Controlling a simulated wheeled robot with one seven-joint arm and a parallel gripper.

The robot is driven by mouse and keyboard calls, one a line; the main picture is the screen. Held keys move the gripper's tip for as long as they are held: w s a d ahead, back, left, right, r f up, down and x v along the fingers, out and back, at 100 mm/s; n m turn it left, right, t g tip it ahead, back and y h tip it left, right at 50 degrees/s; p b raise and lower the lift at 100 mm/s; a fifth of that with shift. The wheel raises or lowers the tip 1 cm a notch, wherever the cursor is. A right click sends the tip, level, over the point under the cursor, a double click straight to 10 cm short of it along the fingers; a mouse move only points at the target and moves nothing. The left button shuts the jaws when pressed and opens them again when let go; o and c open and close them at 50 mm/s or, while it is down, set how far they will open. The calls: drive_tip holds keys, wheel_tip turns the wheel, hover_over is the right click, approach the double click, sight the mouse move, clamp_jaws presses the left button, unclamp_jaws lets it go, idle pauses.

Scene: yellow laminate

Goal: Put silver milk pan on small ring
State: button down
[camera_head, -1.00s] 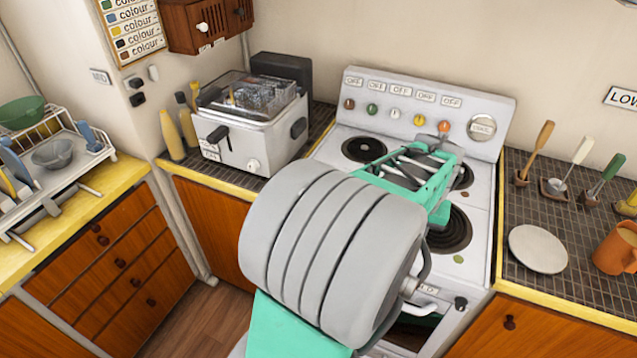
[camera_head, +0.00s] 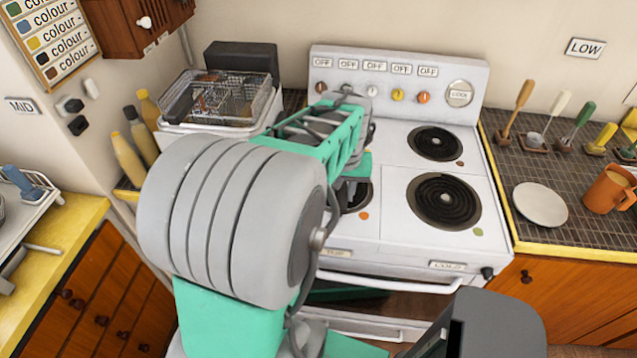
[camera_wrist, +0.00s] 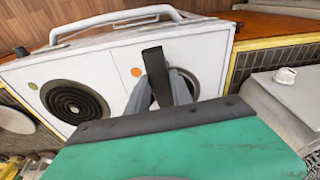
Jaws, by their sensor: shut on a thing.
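In the wrist view a dark upright handle-like bar (camera_wrist: 157,76) stands between the grey fingers of my gripper (camera_wrist: 166,90), which is shut on it. I take it for the milk pan's handle; the pan's bowl is hidden. The gripper is over the left part of the white stove (camera_head: 395,240). The front-left ring (camera_head: 358,194), by an orange dot, is mostly hidden by my arm. The back-right ring (camera_head: 436,142) is smaller than the front-right ring (camera_head: 445,200); both are bare. The back-left ring is hidden.
A fryer with a wire basket (camera_head: 222,100) and yellow bottles (camera_head: 127,158) stand left of the stove. On the right counter are a white plate (camera_head: 540,204), an orange mug (camera_head: 608,190) and several upright utensils. A rail (camera_head: 390,284) runs along the stove front.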

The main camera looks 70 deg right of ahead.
drive_tip(key=shift+s+r, duration=0.1)
drive_tip(key=shift+s, duration=0.1)
drive_tip(key=shift+f+b, duration=1.9)
drive_tip(key=shift+f, duration=0.5)
drive_tip(key=shift+f+b, duration=0.45)
drive_tip(key=shift+f, duration=0.15)
drive_tip(key=c, duration=1.9)
unclamp_jaws()
drive_tip(key=o, duration=0.4)
drive_tip(key=shift+a, duration=0.1)
